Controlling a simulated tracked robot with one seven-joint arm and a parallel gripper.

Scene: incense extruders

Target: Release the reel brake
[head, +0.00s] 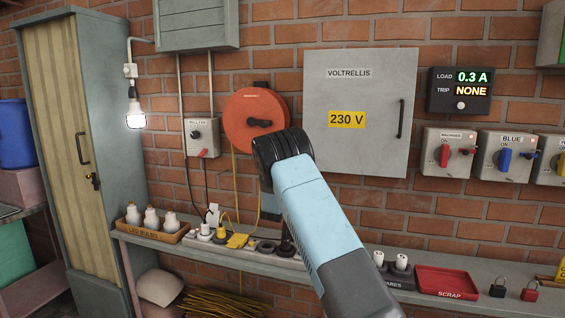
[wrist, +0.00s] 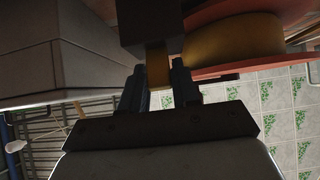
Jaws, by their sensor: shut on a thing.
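The orange-red cable reel (head: 243,112) hangs on the brick wall left of the grey cabinet in the head view, a yellow cable running down from it. In the wrist view its red flange (wrist: 255,70) and yellow winding (wrist: 235,38) show at upper right. My gripper (wrist: 158,78) is shut on a small tan-yellow piece (wrist: 157,62) below a dark block (wrist: 150,22) beside the reel. This piece appears to be the brake lever, but its shape is mostly hidden. In the head view my arm hides the fingertips and the brake.
The grey 230 V cabinet (head: 383,88) is close to the right of my arm. A small switch box (head: 202,137) is left of the reel. The shelf (head: 460,243) below holds bulbs (head: 151,217), plugs and a red scrap tray (head: 450,294).

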